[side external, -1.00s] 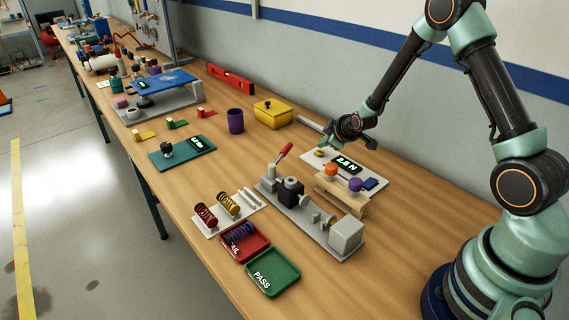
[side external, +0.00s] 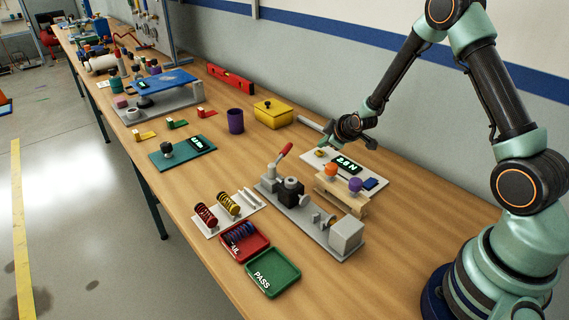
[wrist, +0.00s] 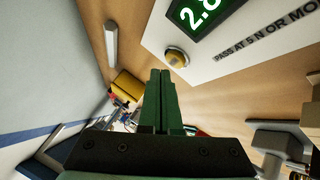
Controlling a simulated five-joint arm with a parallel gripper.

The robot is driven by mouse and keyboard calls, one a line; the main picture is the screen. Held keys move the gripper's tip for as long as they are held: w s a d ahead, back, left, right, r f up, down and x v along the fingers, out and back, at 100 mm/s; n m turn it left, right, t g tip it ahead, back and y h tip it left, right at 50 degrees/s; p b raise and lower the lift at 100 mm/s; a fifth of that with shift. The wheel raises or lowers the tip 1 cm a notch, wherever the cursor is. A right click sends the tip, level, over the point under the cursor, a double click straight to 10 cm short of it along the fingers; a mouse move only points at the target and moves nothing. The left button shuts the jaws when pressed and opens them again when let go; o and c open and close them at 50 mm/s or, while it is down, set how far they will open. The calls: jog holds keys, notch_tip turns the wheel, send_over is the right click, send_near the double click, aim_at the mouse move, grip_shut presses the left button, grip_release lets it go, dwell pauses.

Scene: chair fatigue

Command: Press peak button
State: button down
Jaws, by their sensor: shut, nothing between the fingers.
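The peak button looks to be the yellow round knob (side external: 319,153) on the white panel (side external: 314,162), at the end of its lit display (side external: 347,166). In the wrist view the yellow button (wrist: 176,57) sits on a grey collar just past my fingertips and slightly right of them. The display (wrist: 200,12) there is cut off by the frame and reads about 2.8. My gripper (wrist: 160,72) is shut and empty, its two green fingers together. In the side view my gripper (side external: 328,139) hangs close above the button. I cannot tell whether it touches.
A grey lever fixture (side external: 305,212) and a wooden block with orange and purple knobs (side external: 340,195) stand in front of the panel. A yellow box (side external: 273,114), purple cup (side external: 235,121) and grey rod (side external: 309,124) lie left. Red (side external: 229,257) and green (side external: 289,284) trays sit nearer.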

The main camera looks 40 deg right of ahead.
aim_at(323, 154)
dwell(0.7)
jog(key=shift+f, duration=0.45)
jog(key=shift+f, duration=0.4)
dwell(0.7)
jog(key=shift+r, duration=0.8)
jog(key=shift+r, duration=2.45)
jog(key=shift+r, duration=0.1)
